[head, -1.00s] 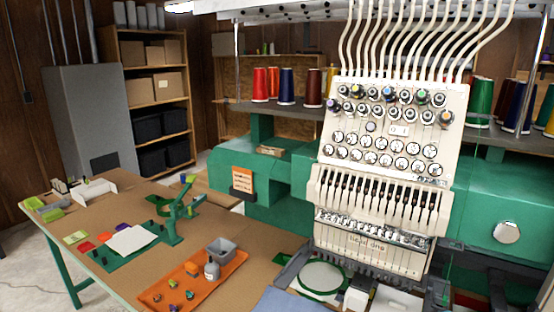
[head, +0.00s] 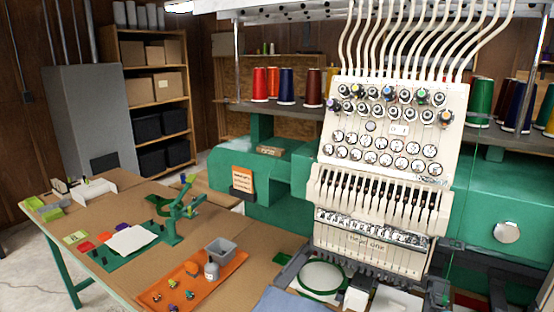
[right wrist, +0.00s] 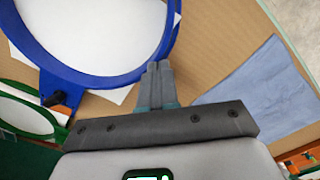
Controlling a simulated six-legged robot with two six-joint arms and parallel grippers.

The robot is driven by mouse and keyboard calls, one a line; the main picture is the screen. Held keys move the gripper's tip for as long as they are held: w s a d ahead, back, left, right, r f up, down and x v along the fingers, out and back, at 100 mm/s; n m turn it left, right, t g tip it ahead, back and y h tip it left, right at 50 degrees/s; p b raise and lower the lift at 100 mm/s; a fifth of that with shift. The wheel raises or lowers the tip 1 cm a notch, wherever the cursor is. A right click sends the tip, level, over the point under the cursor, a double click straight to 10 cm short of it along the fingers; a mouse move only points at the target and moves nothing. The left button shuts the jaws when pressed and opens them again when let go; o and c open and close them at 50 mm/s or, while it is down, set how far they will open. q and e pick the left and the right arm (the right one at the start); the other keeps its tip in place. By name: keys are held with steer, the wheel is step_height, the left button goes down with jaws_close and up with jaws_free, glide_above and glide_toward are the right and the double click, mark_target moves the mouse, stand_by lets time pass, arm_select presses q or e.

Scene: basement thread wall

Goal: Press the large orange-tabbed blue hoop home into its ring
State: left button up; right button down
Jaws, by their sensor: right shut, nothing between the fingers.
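The large blue hoop (right wrist: 101,78) is at the top left of the right wrist view, cut off by the frame. White material (right wrist: 90,32) fills its inside, and a dark screw (right wrist: 58,98) sits at its lower left. No orange tab shows. My right gripper (right wrist: 160,66) is shut and empty, its fingertips at the lower right edge of the blue rim. I cannot tell whether they touch it. The large blue hoop and both grippers are out of the head view.
A green hoop (right wrist: 32,105) lies left of my right gripper. A blue cloth (right wrist: 255,92) lies on the brown tabletop to the right. In the head view, the embroidery machine (head: 385,190) stands on the right, and an orange tray (head: 222,272) holds a grey bin (head: 222,247) and small items.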

steer(key=shift+f+b, duration=0.35)
steer(key=shift+f, duration=0.15)
steer(key=shift+s+f, duration=0.1)
step_height(320, 180, up, 7)
steer(key=p, duration=0.5)
stand_by(0.3)
